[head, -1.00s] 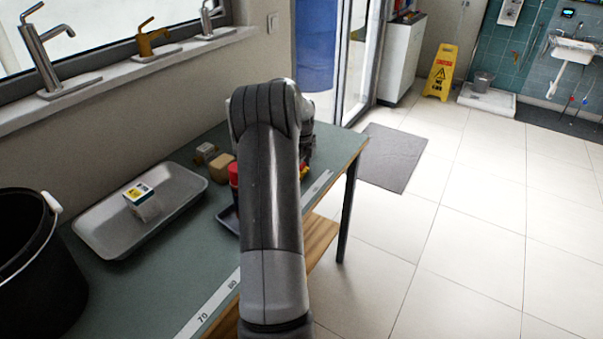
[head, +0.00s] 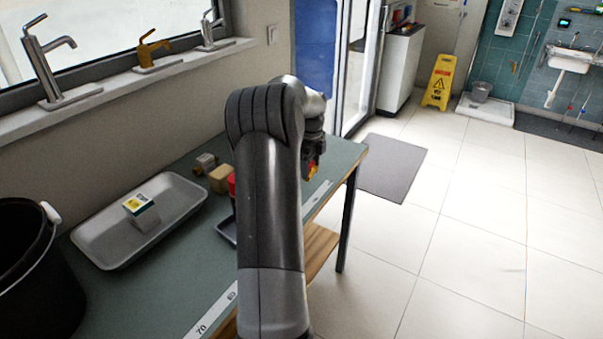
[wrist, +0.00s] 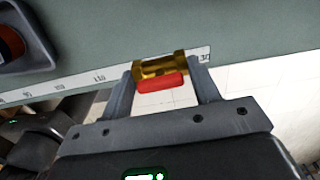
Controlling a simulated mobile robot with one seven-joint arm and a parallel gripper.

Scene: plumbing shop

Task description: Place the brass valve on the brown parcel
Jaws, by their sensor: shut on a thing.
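The brass valve (wrist: 162,67), with a red handle, is between the two fingers of my gripper (wrist: 163,78) in the wrist view. My gripper is shut on it and holds it above the table's front edge, over the ruler strip. In the head view the valve (head: 314,171) shows as a small orange-yellow patch under my wrist, mostly hidden by my arm. A small tan-brown block (head: 221,179), seemingly the brown parcel, sits on the table near the wall, left of my arm. The valve is apart from it.
A grey tray (head: 100,246) holds a white-and-yellow box (head: 142,212). A small grey-brown item (head: 205,162) lies behind the tan block. A red object (head: 232,184) and a dark tray (head: 226,230) are partly hidden by my arm. A black bucket (head: 30,285) stands at left.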

